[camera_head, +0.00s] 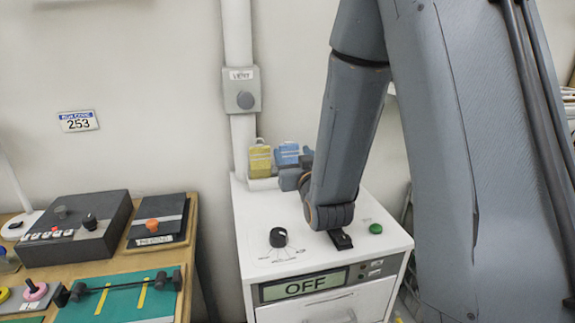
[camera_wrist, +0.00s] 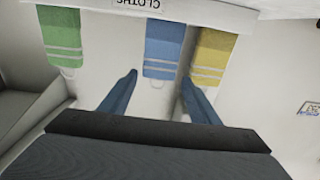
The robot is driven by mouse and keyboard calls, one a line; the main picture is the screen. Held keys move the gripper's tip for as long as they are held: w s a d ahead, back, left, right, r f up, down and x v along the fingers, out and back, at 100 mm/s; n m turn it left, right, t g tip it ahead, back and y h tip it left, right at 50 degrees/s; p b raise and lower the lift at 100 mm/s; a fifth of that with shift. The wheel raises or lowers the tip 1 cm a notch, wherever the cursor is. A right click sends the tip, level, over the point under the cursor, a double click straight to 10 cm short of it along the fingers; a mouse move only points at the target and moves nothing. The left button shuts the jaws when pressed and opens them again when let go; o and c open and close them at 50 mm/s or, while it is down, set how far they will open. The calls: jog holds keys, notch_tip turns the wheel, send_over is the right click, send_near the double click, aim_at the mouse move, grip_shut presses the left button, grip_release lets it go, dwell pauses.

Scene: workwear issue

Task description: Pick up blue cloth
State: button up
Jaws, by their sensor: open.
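The blue cloth (camera_wrist: 164,46) hangs in the middle of a row in the wrist view, with two pale stripes and a small loop at its end. It also shows in the head view (camera_head: 287,152), behind the white cabinet top and partly covered by my arm. My gripper (camera_wrist: 158,82) is open and empty. Its two fingertips point toward the blue cloth, one to each side of its loop end, and the cloth does not appear to be between them. In the head view my gripper is mostly hidden behind my arm.
A yellow cloth (camera_wrist: 211,54) hangs close to the right of the blue one, and a green cloth (camera_wrist: 62,40) hangs farther left. The white cabinet (camera_head: 262,212) carries a black knob (camera_head: 278,237) and a green button (camera_head: 376,228). A workbench (camera_head: 190,275) with control boxes stands left.

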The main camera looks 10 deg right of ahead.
aim_at(290, 148)
jog(key=shift+w+d+f+p, duration=0.1)
jog(key=shift+w+p, duration=0.35)
jog(key=shift+w, duration=0.95)
jog(key=shift+w+f+p, duration=0.1)
jog(key=shift+w+p, duration=0.3)
jog(key=shift+w, duration=1)
jog(key=c, duration=0.7)
jog(key=shift+r, duration=0.2)
